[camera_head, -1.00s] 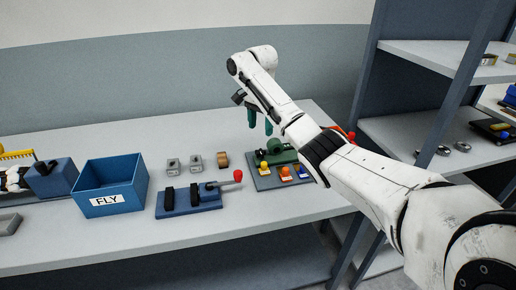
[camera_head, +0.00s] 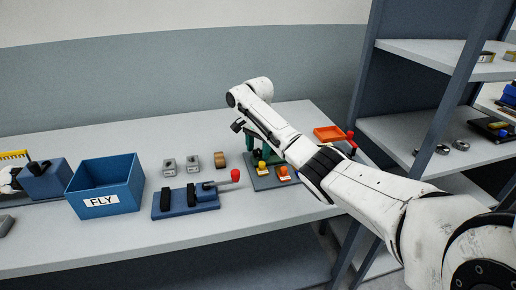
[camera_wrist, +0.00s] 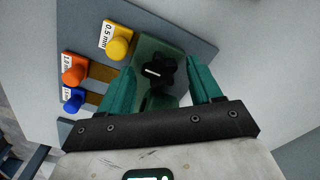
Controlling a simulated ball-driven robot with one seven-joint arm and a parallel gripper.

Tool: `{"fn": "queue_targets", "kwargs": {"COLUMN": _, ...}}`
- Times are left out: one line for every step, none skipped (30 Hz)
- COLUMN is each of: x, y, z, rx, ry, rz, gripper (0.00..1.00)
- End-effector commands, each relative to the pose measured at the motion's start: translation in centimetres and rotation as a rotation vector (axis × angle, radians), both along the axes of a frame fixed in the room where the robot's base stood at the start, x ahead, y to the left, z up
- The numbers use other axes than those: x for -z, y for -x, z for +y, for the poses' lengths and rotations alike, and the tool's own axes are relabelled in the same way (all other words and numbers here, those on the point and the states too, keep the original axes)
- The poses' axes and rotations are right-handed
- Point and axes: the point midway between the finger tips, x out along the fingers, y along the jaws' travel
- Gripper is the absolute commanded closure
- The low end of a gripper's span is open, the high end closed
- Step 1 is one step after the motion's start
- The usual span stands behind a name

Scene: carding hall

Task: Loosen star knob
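The black star knob (camera_wrist: 155,70) with a pale bar mark across it sits on a green block (camera_wrist: 152,48) in the wrist view. The block stands on a grey plate (camera_wrist: 150,15). My gripper (camera_wrist: 161,66) is open, with one green finger on each side of the knob. A gap shows between each finger and the knob. In the head view the plate (camera_head: 265,184) is on the table, and my arm hides the knob and most of the block. Whether the fingertips reach the knob's height is unclear.
On the plate stand a yellow knob (camera_wrist: 118,48) labelled 0.5 mm, an orange knob (camera_wrist: 74,75) and a blue knob (camera_wrist: 72,100). An orange tray (camera_head: 328,133), a blue clamp fixture (camera_head: 185,203) with a red-tipped lever and a blue FLY bin (camera_head: 105,185) are nearby. Shelves stand right.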

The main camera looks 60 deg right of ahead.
Motion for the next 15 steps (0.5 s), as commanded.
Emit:
{"fn": "queue_targets", "kwargs": {"x": 0.0, "y": 0.01, "z": 0.0, "rx": 0.0, "ry": 0.0, "rz": 0.0, "gripper": 0.4}}
{"fn": "queue_targets", "kwargs": {"x": 0.0, "y": 0.01, "z": 0.0, "rx": 0.0, "ry": 0.0, "rz": 0.0, "gripper": 0.43}}
{"fn": "queue_targets", "kwargs": {"x": 0.0, "y": 0.01, "z": 0.0, "rx": 0.0, "ry": 0.0, "rz": 0.0, "gripper": 0.46}}
{"fn": "queue_targets", "kwargs": {"x": 0.0, "y": 0.01, "z": 0.0, "rx": 0.0, "ry": 0.0, "rz": 0.0, "gripper": 0.49}}
{"fn": "queue_targets", "kwargs": {"x": -0.01, "y": 0.01, "z": 0.0, "rx": 0.0, "ry": 0.0, "rz": 0.0, "gripper": 0.52}}
{"fn": "queue_targets", "kwargs": {"x": -0.01, "y": 0.01, "z": 0.0, "rx": 0.0, "ry": 0.0, "rz": 0.0, "gripper": 0.56}}
{"fn": "queue_targets", "kwargs": {"x": -0.01, "y": 0.01, "z": 0.0, "rx": 0.0, "ry": 0.0, "rz": 0.0, "gripper": 0.59}}
{"fn": "queue_targets", "kwargs": {"x": -0.01, "y": 0.01, "z": 0.0, "rx": 0.0, "ry": 0.0, "rz": 0.0, "gripper": 0.62}}
{"fn": "queue_targets", "kwargs": {"x": -0.01, "y": 0.01, "z": 0.0, "rx": 0.0, "ry": 0.0, "rz": 0.0, "gripper": 0.66}}
{"fn": "queue_targets", "kwargs": {"x": -0.01, "y": 0.01, "z": 0.0, "rx": 0.0, "ry": 0.0, "rz": 0.0, "gripper": 0.69}}
{"fn": "queue_targets", "kwargs": {"x": -0.01, "y": 0.01, "z": 0.0, "rx": 0.0, "ry": 0.0, "rz": 0.0, "gripper": 0.71}}
{"fn": "queue_targets", "kwargs": {"x": -0.02, "y": 0.01, "z": 0.0, "rx": 0.0, "ry": 0.0, "rz": 0.0, "gripper": 0.75}}
{"fn": "queue_targets", "kwargs": {"x": -0.02, "y": 0.01, "z": 0.0, "rx": 0.0, "ry": 0.0, "rz": 0.0, "gripper": 0.78}}
{"fn": "queue_targets", "kwargs": {"x": -0.02, "y": 0.01, "z": 0.0, "rx": 0.0, "ry": 0.0, "rz": 0.0, "gripper": 0.81}}
{"fn": "queue_targets", "kwargs": {"x": -0.02, "y": 0.02, "z": 0.0, "rx": 0.0, "ry": 0.0, "rz": 0.001, "gripper": 0.85}}
